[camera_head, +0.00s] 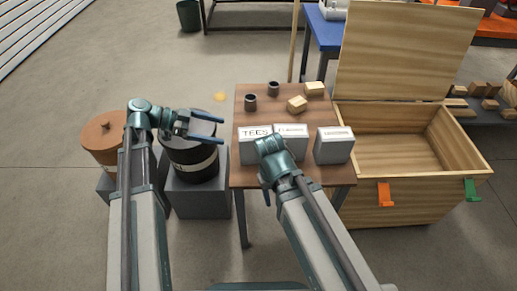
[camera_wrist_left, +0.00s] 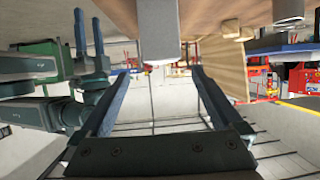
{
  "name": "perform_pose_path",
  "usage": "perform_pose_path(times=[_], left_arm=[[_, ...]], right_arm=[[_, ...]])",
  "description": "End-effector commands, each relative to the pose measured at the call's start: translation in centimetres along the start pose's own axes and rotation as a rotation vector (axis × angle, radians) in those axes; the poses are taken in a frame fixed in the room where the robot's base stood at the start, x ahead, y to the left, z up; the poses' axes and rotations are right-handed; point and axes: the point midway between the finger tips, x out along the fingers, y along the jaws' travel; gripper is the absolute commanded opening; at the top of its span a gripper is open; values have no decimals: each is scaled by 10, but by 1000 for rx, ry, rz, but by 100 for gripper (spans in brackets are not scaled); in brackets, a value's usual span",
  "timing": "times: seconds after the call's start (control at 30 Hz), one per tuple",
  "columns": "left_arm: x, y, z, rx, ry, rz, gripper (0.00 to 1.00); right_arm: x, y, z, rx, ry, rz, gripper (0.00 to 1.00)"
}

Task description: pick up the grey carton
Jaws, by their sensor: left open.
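Three grey cartons with white label bands stand upright in a row on the wooden table (camera_head: 244,182): a left one marked TEES (camera_head: 248,154), a middle one (camera_head: 291,132) and a right one (camera_head: 334,147). All look alike in colour, so I cannot tell which is meant. My left gripper (camera_head: 219,130) is open and empty, left of the TEES carton and pointing at it, apart from it. In the left wrist view, which looks upside down, a grey carton (camera_wrist_left: 158,32) lies ahead between the fingers. My right gripper (camera_wrist_left: 88,34) points down with parted fingers; its arm partly covers the middle carton.
Two dark pipe pieces (camera_head: 250,102) and two wooden blocks (camera_head: 297,104) lie behind the cartons. An open wooden chest (camera_head: 410,204) stands to the right. A black drum (camera_head: 193,160) on a grey stand is below my left gripper, with a brown-lidded drum (camera_head: 103,132) beside it.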

Motion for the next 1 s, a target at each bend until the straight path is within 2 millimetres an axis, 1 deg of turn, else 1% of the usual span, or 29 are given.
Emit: perform_pose_path(times=[0.3,0.4,0.53,0.77,0.87,1.0], left_arm=[[57,2,4,-1,-1,5,100],[71,1,3,0,-2,4,100],[82,1,2,-2,-2,3,100],[86,0,1,-3,-2,2,100],[90,0,3,-3,-2,2,100],[106,-2,9,-2,-2,3,100]], right_arm=[[24,-2,-2,-1,0,4,50],[30,-2,-2,-1,0,5,50],[33,-2,-2,-2,0,6,50],[33,-2,-2,-2,0,6,50],[36,-2,-2,-2,0,7,50],[48,-3,-3,-2,0,8,50]])
